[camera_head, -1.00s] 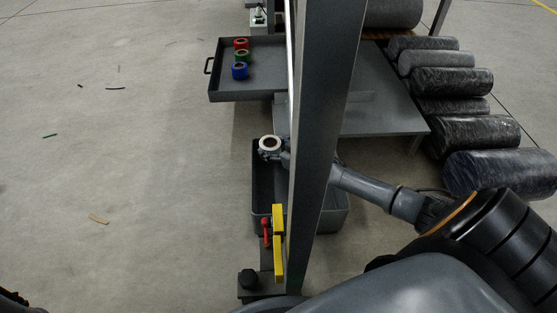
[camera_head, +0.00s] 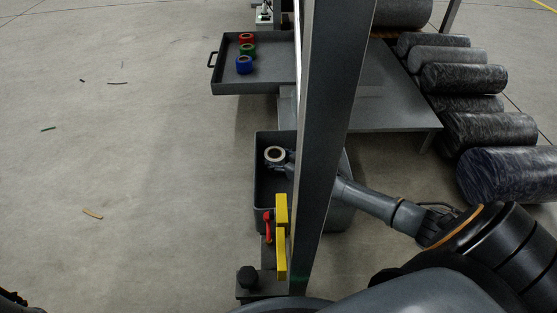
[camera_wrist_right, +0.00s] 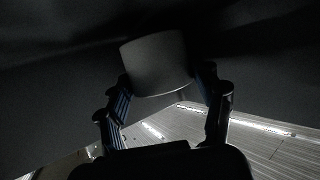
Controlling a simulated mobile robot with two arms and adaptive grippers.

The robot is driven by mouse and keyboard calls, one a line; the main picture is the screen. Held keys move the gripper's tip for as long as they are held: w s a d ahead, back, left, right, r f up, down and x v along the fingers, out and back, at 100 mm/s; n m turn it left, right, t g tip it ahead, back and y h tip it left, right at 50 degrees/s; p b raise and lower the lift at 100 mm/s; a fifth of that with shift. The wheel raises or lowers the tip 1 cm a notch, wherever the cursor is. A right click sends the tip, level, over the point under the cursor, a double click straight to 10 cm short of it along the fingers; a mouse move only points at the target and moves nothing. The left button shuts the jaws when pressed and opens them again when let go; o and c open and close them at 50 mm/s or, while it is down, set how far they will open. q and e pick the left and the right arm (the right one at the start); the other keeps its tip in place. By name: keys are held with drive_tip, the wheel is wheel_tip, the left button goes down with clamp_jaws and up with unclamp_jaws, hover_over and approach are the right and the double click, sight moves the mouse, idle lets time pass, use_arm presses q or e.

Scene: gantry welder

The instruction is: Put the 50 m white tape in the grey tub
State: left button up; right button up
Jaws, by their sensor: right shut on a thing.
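The white tape (camera_head: 275,148) is a pale roll with a dark core. My right gripper (camera_head: 277,160) is shut on it, over the back part of the grey tub (camera_head: 259,205). In the right wrist view the tape (camera_wrist_right: 155,64) sits between the two fingers of my right gripper (camera_wrist_right: 163,85), in dim light. I cannot tell how far the tape is above the tub floor. The upright post hides part of the tub and part of my right arm. My left gripper does not show.
A grey tray (camera_head: 222,73) holds red (camera_head: 246,38), green (camera_head: 248,49) and blue (camera_head: 244,64) tape rolls. A grey post (camera_head: 325,110) stands in front of the tub. A yellow clamp (camera_head: 281,250) is near its foot. Dark wrapped rolls (camera_head: 465,78) lie at right. The left floor is clear apart from scraps.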

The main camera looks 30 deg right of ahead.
drive_tip(key=shift+f, duration=0.55)
drive_tip(key=o, duration=1.3)
drive_tip(key=shift+c, duration=0.2)
drive_tip(key=shift+r, duration=0.1)
